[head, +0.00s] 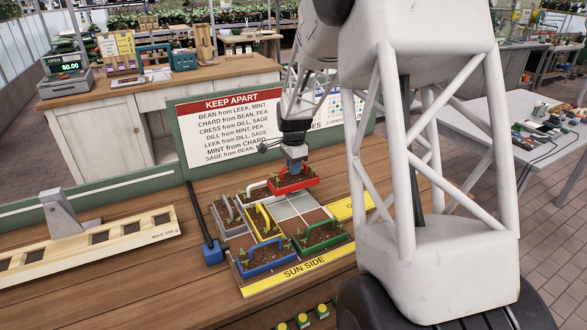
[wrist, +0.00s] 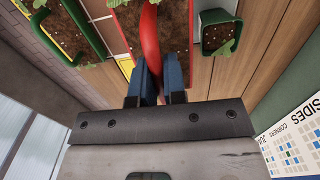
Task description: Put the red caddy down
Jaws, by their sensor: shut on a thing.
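The red caddy (head: 296,185), filled with soil and small plants, is at the back edge of the planting tray (head: 286,283). My gripper (head: 294,163) is above it, with its blue fingers (wrist: 159,88) shut on the caddy's red arched handle (wrist: 150,42). I cannot tell whether the caddy's base touches anything. The tray has a yellow front strip reading SUN SIDE. Blue (head: 268,262), yellow (head: 261,223), green (head: 325,240) and grey (head: 230,220) caddies stand in it. A white-handled caddy (head: 250,193) is at its back left. Bare grey and brown cells (head: 300,207) show in the middle.
A KEEP APART sign (head: 230,125) stands behind the tray. A blue-ended dark bar (head: 212,252) and a wooden slotted rack (head: 90,250) lie to the left. In the wrist view, a small green container (wrist: 217,36) is right of the red caddy. The front-left tabletop is clear.

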